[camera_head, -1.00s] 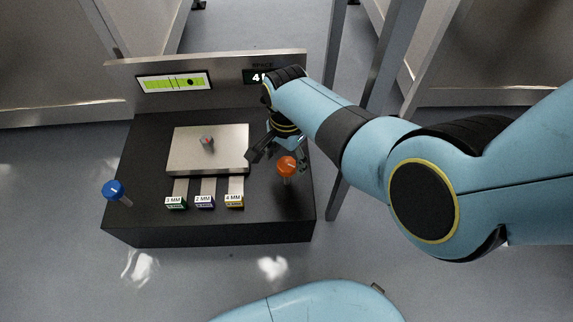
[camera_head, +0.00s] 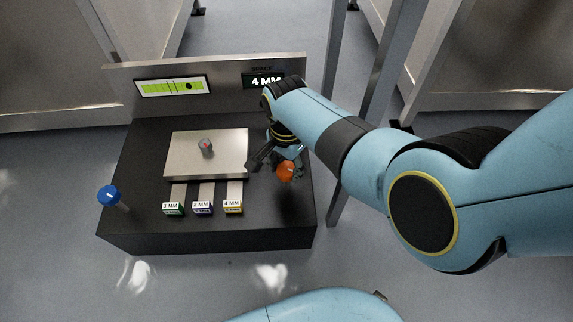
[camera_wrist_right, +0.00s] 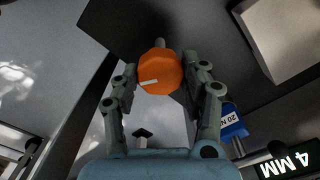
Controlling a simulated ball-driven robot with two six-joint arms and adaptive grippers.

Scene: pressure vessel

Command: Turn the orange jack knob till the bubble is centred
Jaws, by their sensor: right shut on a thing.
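The orange jack knob (camera_head: 285,171) stands at the right front of the dark bench. In the right wrist view the knob (camera_wrist_right: 160,72) sits between the two fingers, with a white mark on its face. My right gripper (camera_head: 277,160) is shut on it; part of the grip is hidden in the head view. The level display (camera_head: 171,86) on the back panel is green, and its dark bubble (camera_head: 188,86) lies right of the centre lines. My left gripper is not in view.
A blue knob (camera_head: 108,195) stands at the left. Tags for 3 MM (camera_head: 172,209), 2 MM (camera_head: 202,208) and 4 MM (camera_head: 233,208) lie in front. A sign (camera_head: 264,81) reads 4 MM. A grey post (camera_head: 352,120) stands right of the bench.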

